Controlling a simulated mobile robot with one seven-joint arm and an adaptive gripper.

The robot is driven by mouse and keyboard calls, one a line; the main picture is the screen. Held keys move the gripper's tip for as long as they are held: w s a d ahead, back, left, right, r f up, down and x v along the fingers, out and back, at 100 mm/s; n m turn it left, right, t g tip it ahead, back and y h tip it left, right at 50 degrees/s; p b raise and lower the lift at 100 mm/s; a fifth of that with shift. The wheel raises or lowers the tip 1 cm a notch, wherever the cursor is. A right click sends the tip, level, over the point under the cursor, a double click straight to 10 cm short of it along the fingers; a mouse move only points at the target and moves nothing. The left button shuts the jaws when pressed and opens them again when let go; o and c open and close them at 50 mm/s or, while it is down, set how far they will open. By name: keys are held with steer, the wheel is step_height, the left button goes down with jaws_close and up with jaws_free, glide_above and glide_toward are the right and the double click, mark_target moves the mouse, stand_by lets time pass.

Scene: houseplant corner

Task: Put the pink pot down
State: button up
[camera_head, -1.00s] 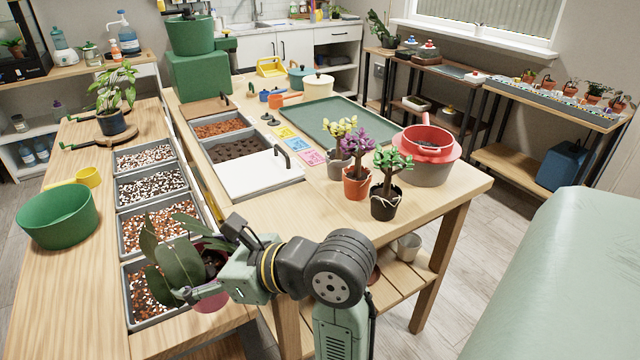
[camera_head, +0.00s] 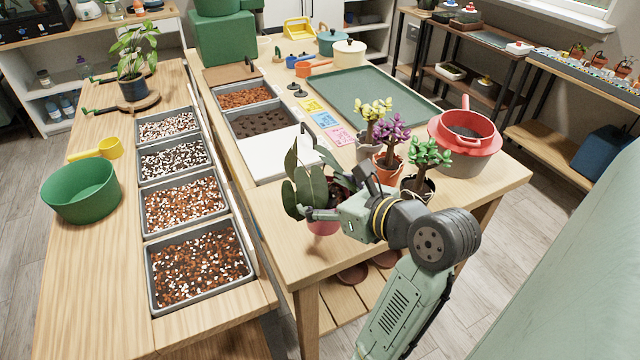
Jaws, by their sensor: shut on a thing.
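The pink pot (camera_head: 323,227) holds a plant with broad dark green leaves (camera_head: 303,187). My gripper (camera_head: 332,212) is shut on the pot from its right side. The pot looks roughly upright, over the near part of the right-hand wooden table (camera_head: 289,248). My gripper hides much of the pot, and I cannot tell whether its base touches the table top.
Three small potted trees, yellow (camera_head: 373,115), purple (camera_head: 389,142) and green (camera_head: 427,160), stand close behind and right of my gripper. A white lid (camera_head: 272,158) lies behind the pot. Substrate trays (camera_head: 200,265) line the left table. Bare wood lies left of the pot.

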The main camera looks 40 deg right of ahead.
mark_target(328, 177)
steer(key=w+d, duration=0.2)
steer(key=w, duration=0.1)
steer(key=w+d, duration=0.1)
steer(key=shift+w+f+p, duration=0.1)
steer(key=shift+w+p, duration=0.25)
steer(key=shift+w, duration=0.05)
steer(key=shift+w+d+f, duration=0.15)
steer(key=shift+w+f, duration=0.05)
steer(key=shift+f, duration=0.75)
steer(key=shift+w+d+f, duration=0.1)
steer(key=shift+w+f, duration=0.1)
steer(key=shift+f, duration=0.7)
steer(key=shift+f, duration=0.1)
steer(key=shift+f, duration=0.1)
steer(key=o, duration=1.4)
